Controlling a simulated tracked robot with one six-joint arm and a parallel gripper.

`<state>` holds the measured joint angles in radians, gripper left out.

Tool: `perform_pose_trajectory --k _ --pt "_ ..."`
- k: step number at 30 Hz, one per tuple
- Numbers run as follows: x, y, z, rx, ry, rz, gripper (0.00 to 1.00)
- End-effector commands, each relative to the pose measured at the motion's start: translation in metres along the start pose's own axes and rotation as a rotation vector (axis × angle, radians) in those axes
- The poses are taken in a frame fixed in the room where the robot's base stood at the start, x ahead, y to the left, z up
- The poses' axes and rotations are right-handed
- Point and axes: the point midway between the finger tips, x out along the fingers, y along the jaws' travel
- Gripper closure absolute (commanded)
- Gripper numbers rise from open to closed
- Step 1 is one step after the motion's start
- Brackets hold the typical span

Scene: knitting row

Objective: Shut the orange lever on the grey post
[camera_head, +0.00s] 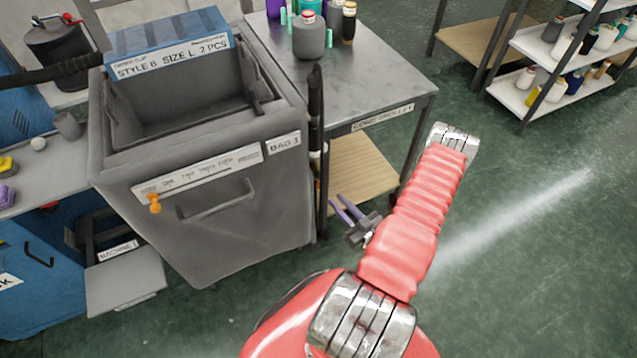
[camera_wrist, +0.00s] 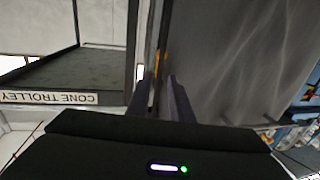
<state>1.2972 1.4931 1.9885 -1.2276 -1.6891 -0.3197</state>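In the wrist view, which looks upside down, a narrow orange strip (camera_wrist: 159,68), seemingly the lever, shows just beyond my fingertips. It runs along a thin upright between the cone trolley and the grey bin; I cannot tell the post's outline or the lever's angle. My gripper (camera_wrist: 167,82) has two dark fingers with a narrow gap between them and nothing visibly held. In the head view my gripper (camera_head: 346,208) shows purplish fingers apart, in front of the gap between bin and trolley.
The grey bin (camera_head: 225,215), labelled BAG 1, has a front handle (camera_head: 217,200). The cone trolley (camera_head: 390,75) stands beside it, carrying cones and bottles. A dark upright bar (camera_head: 316,100) stands between them. Green floor (camera_head: 540,230) is free at right.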

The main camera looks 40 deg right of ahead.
Motion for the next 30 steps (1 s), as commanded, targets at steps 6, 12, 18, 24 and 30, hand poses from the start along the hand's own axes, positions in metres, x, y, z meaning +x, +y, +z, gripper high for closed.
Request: perform_pose_trajectory --k 6,12,18,24,30 --pt "0.023 -0.001 0.000 -0.001 0.001 -0.003 0.80" --pt "0.045 -0.001 0.000 -0.001 0.000 -0.003 0.80" --pt "0.067 -0.001 0.000 -0.001 0.000 -0.004 0.80" --pt "0.091 -0.001 0.000 -0.001 0.001 -0.003 0.80" --pt "0.108 -0.001 0.000 0.000 0.000 -0.001 0.80"
